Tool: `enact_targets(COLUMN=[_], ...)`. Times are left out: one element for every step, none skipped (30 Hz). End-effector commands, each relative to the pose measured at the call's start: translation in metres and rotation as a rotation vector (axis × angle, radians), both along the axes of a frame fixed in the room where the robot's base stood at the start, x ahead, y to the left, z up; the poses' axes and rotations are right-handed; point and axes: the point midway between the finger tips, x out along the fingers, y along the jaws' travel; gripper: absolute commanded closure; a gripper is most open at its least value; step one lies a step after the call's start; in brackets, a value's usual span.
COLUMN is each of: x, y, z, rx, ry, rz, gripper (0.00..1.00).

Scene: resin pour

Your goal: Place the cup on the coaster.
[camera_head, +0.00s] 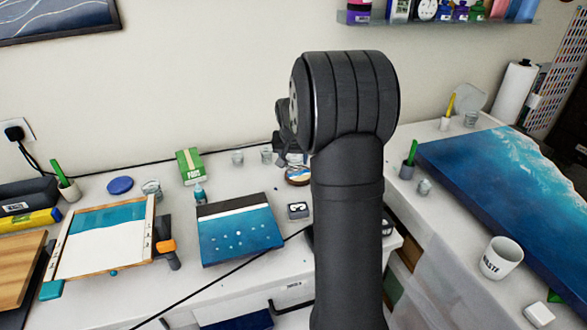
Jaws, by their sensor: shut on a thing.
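My gripper (291,156) shows only in part, as dark pieces left of my forearm, near the back of the table. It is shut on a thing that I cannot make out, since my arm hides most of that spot. A round piece with a brown rim (298,175) lies just below the gripper; it may be a coaster. A flat round blue disc (120,185) lies at the back left. Small clear cups (237,157) stand left of the gripper. A white mug (502,258) with lettering stands on the right table. I cannot tell which cup is meant.
A green box (190,166) and a small teal bottle (200,194) stand left of the cups. A blue panel (240,229) lies in front, with a framed board (104,237) further left. A black cable crosses the table. A blue resin slab (500,195) covers much of the right table.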

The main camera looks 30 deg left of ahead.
Motion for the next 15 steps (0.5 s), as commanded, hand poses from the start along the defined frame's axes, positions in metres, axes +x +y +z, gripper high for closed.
enact_targets(x=[0.0,0.0,0.0,0.0,0.0,0.0,0.0,0.0,0.0,0.0,0.0,0.0,0.0,0.0,0.0], y=[0.001,0.001,0.001,0.001,0.001,0.001,0.001,0.001,0.001,0.001,0.001,0.001,0.001,0.001,0.001], z=[-0.002,-0.004,-0.008,-0.012,-0.016,-0.022,-0.027,-0.032,-0.037,-0.04,-0.041,-0.041,-0.041,-0.041,-0.041], rx=[0.0,-0.001,-0.002,-0.002,-0.002,-0.002,-0.002,-0.002,-0.002,-0.002,-0.002,0.0,0.0,0.0,0.0], ry=[0.001,0.001,0.002,0.002,0.002,0.002,0.002,0.002,0.002,0.002,0.001,0.0,0.0,0.0,0.0], rz=[0.0,0.0,0.0,0.0,0.0,0.001,0.001,0.001,0.001,0.001,0.001,0.0,0.0,0.0,0.0], gripper=[0.7,0.7,0.7,0.7,0.7,0.7,0.7,0.7,0.7,0.7,0.7,0.7,0.7,0.7,0.7])
